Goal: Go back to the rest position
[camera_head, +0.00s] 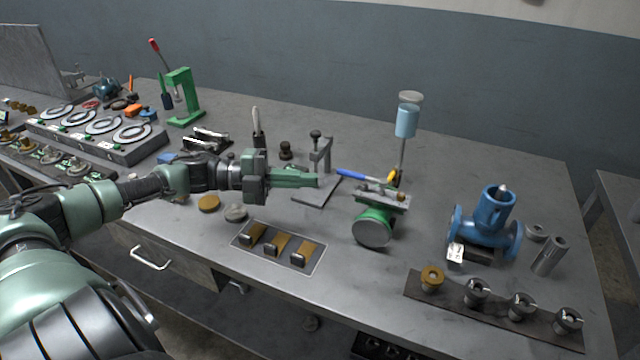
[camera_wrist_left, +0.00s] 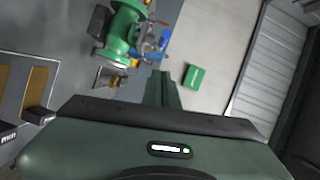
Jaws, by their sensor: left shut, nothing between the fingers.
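My left gripper (camera_head: 318,180) is stretched out over the middle of the grey workbench (camera_head: 300,125), pointing right. It is shut and empty. In the left wrist view its green fingers (camera_wrist_left: 161,85) show together beyond the housing. The green round fixture (camera_head: 372,228) with a clamp on top stands to the right of the fingertips, apart from them. The small grey stand (camera_head: 320,160) is just behind the fingertips. My right gripper shows in neither view.
A tray (camera_head: 240,243) with several brown-and-metal pieces lies in front of my left gripper. A blue valve body (camera_head: 487,222) stands at right, behind a dark strip (camera_head: 415,286) with several round fittings. A green press (camera_head: 182,95) and a rack (camera_head: 60,136) of rings stand at left.

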